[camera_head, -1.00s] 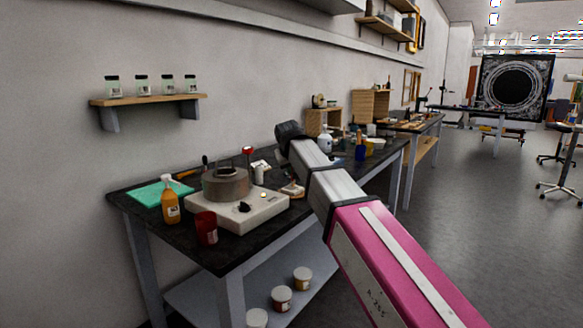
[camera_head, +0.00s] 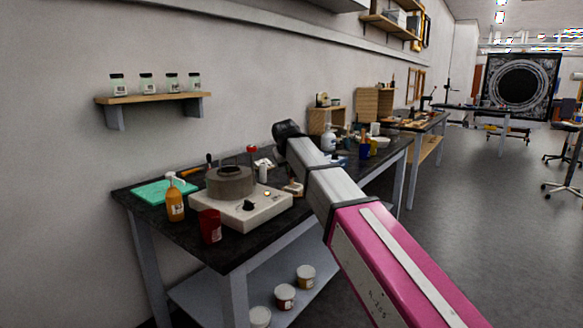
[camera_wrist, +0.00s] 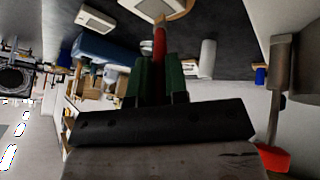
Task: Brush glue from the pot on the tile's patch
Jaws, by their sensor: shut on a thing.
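In the wrist view my gripper (camera_wrist: 160,80) has dark green fingers shut on a slim red-handled thing, probably the brush (camera_wrist: 160,42); its far end is hard to make out. In the head view my arm reaches over the dark workbench, and the fingers and what they hold are not clearly visible there. A round grey pot (camera_head: 230,183) stands on a white hotplate-like unit (camera_head: 240,213) on the bench; whether it holds the glue cannot be told. I cannot pick out the tile or its patch for certain.
Several jars line the wall shelf (camera_head: 154,98). Tubs sit on the lower shelf (camera_head: 238,297). Open floor (camera_head: 480,230) lies to the right.

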